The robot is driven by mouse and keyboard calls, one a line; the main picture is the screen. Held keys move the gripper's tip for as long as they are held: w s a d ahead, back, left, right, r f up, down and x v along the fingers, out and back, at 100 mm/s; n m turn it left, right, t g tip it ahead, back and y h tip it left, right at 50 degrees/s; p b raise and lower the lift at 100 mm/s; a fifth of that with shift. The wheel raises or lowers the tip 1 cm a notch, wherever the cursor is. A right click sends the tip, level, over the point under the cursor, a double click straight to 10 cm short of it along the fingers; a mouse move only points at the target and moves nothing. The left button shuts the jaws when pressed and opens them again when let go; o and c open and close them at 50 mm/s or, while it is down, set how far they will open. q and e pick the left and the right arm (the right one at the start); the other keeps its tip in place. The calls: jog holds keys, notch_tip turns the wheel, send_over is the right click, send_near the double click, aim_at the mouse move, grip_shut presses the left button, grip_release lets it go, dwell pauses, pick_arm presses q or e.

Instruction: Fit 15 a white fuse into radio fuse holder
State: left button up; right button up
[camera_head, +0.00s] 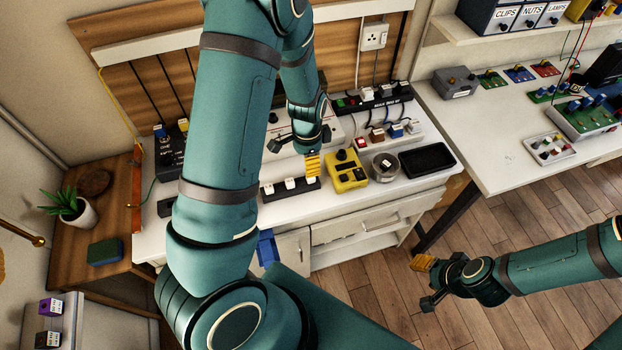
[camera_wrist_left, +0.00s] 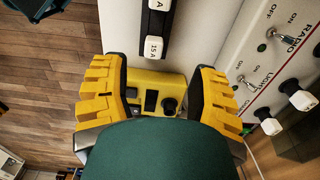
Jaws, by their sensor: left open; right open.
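A black fuse rack (camera_head: 268,194) holds several white fuses at the front of the white bench. In the left wrist view a white fuse marked 15 A (camera_wrist_left: 155,47) sits in this rack, just beyond my fingers. My left gripper (camera_head: 294,156) is over the bench behind the rack, open and empty. My right gripper (camera_head: 428,281) is open and empty over the floor.
A yellow meter (camera_head: 346,172) stands right of the rack, beside a round tin (camera_head: 385,166) and a black tray (camera_head: 427,160). My left arm hides part of the bench. A second table (camera_head: 490,125) is at right.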

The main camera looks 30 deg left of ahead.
aim_at(311, 180)
pick_arm(q)
jog(key=shift+d+f+b, duration=0.15)
jog(key=shift+f, duration=1)
jog(key=shift+d+f+b, duration=0.2)
jog(key=shift+f, duration=1)
jog(key=shift+d+f+b, duration=0.15)
jog(key=shift+f, duration=1)
jog(key=c, duration=1)
